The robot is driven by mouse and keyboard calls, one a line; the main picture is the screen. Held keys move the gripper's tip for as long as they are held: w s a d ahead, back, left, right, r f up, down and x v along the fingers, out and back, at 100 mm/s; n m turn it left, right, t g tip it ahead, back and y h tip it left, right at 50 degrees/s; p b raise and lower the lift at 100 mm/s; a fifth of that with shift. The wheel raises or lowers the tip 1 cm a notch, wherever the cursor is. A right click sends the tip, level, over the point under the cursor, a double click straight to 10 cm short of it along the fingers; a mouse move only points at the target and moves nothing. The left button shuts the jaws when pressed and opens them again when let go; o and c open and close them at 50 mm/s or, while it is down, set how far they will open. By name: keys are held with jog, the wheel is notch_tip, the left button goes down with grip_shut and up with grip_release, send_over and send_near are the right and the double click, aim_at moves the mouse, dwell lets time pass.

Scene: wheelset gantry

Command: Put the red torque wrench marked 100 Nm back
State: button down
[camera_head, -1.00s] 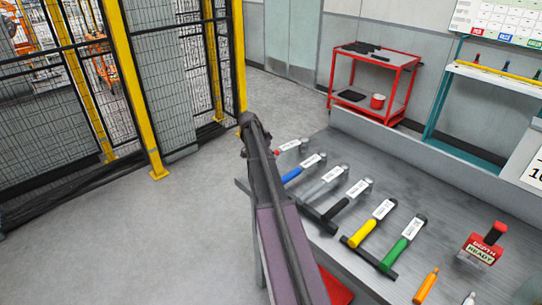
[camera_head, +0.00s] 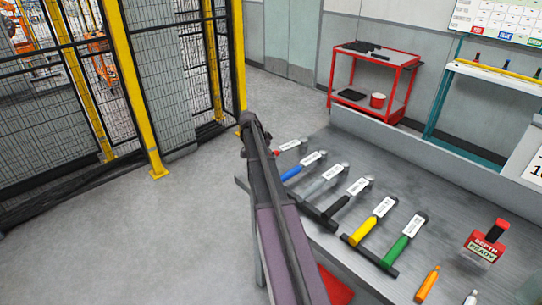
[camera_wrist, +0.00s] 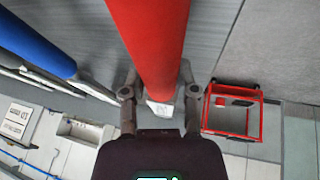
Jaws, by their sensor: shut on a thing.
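My gripper (camera_wrist: 160,90) is shut on the red handle of the torque wrench (camera_wrist: 150,40), which fills the top middle of the wrist view. A white label shows just past the fingers, too small to read. In the head view, the red wrench (camera_head: 290,145) shows partly behind my arm, at the far end of a row of wrenches; its red handle is mostly hidden. I cannot tell whether it touches the bench. The gripper fingers are hidden in the head view.
Blue (camera_head: 302,166), grey (camera_head: 323,180), black (camera_head: 346,199), yellow (camera_head: 372,222) and green (camera_head: 404,240) wrenches lie on the grey bench (camera_head: 450,215). A depth-ready gauge (camera_head: 484,245) stands at right. A red cart (camera_head: 375,85) is behind; yellow-post fencing (camera_head: 140,90) is at left.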

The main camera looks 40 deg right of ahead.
jog(key=shift+f, duration=0.25)
jog(key=shift+c, duration=1.5)
grip_release()
jog(key=shift+r, duration=0.15)
